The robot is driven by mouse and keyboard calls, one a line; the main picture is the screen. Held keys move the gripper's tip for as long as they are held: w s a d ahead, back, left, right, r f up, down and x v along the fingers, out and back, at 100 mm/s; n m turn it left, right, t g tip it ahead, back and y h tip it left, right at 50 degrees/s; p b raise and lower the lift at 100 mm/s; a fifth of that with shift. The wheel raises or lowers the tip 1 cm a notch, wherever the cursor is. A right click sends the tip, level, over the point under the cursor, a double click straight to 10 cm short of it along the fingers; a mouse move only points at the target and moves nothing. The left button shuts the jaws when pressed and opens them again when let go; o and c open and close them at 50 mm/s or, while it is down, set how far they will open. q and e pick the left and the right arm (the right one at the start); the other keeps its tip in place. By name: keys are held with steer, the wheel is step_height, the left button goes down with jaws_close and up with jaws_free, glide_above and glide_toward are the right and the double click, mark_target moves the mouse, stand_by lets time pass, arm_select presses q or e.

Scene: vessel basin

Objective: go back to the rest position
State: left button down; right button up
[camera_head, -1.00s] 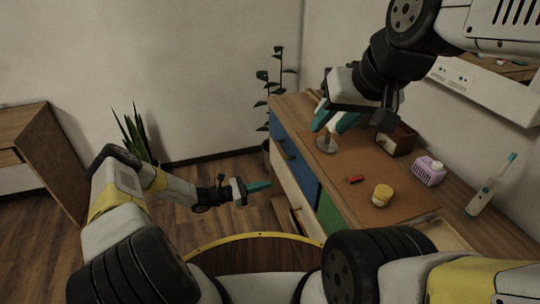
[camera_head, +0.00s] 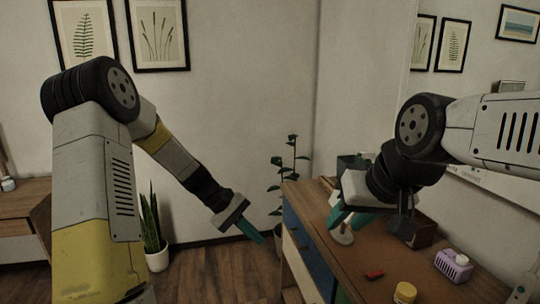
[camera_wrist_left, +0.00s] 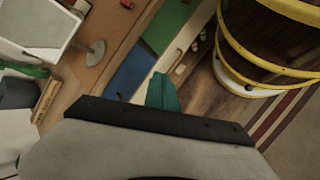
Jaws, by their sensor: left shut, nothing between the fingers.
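My left gripper (camera_head: 255,235) is shut and empty, pointing down to the right in front of the dresser. Its teal fingers also show in the left wrist view (camera_wrist_left: 162,92), above the floor beside the dresser fronts. My right gripper (camera_head: 350,219) is over the dresser top, its teal fingers apart. A pale stand with a round base (camera_head: 342,237) is right by these fingers; whether they touch or hold it I cannot tell. The stand's base (camera_wrist_left: 97,48) also shows in the left wrist view.
The dresser (camera_head: 345,262) carries a red item (camera_head: 374,275), a yellow jar (camera_head: 405,292) and a lilac container (camera_head: 454,265). A plant (camera_head: 151,240) stands on the floor at left. A yellow-banded round body (camera_wrist_left: 270,50) shows in the left wrist view. Open floor lies left of the dresser.

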arm_select(q)
steer(key=s+a+r+m+t+y, duration=0.3)
steer(key=s+a+r, duration=0.2)
steer(key=s+r, duration=0.5)
steer(key=s+a+r+m+t+y, duration=0.3)
steer(key=s+a+r+m+t, duration=0.1)
steer(key=s+r, duration=0.5)
steer(key=shift+s+a+r+t, duration=0.35)
steer(key=shift+s+a, duration=0.1)
steer(key=shift+s, duration=0.1)
